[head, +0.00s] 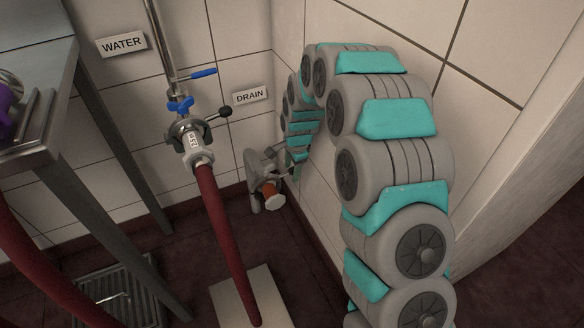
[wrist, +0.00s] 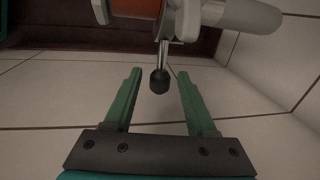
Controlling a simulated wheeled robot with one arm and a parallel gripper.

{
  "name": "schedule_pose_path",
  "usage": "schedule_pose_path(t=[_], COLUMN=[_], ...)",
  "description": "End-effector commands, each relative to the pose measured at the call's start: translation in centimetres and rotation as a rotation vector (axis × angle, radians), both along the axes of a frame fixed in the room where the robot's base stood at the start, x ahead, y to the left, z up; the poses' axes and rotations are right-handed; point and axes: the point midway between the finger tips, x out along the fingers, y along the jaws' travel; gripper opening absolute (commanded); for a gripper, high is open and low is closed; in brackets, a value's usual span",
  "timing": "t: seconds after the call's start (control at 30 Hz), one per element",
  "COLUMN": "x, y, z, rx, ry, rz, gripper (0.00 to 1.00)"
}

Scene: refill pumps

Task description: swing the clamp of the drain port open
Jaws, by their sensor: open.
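The drain port (head: 262,182) is a grey pipe fitting low in the corner under the DRAIN sign, with an orange band and a whitish end. In the wrist view its orange band (wrist: 137,7) and grey pipe (wrist: 240,14) show at the top edge. The clamp (wrist: 180,28) wraps around it. Its short metal lever ends in a black knob (wrist: 159,81) that points toward my gripper. My gripper (wrist: 158,72) is open, its two green fingers on either side of the knob, with a visible gap at each side. In the head view my gripper (head: 279,160) is small and partly hidden at the port.
A water pipe with blue handles and a clamp with a black knob (head: 225,112) joins a red hose (head: 222,235). A steel table (head: 55,90) stands at left, a floor grate (head: 120,293) below. Tiled walls close in behind and right of my arm.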

Motion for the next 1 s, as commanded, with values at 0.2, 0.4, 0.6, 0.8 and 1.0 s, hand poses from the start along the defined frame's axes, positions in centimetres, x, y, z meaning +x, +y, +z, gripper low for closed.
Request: schedule_pose_path(t=[0.2, 0.4, 0.6, 0.8, 1.0], x=[0.04, 0.04, 0.06, 0.05, 0.06], y=[0.01, 0.0, -0.01, 0.0, -0.01], z=[-0.05, -0.04, -0.04, -0.04, -0.04], rx=[0.0, -0.001, -0.001, -0.001, -0.001], ry=[-0.001, -0.001, -0.001, -0.001, -0.001], rz=[0.0, 0.001, 0.001, 0.001, 0.001], gripper=[0.57, 0.35, 0.13, 0.0, 0.0])
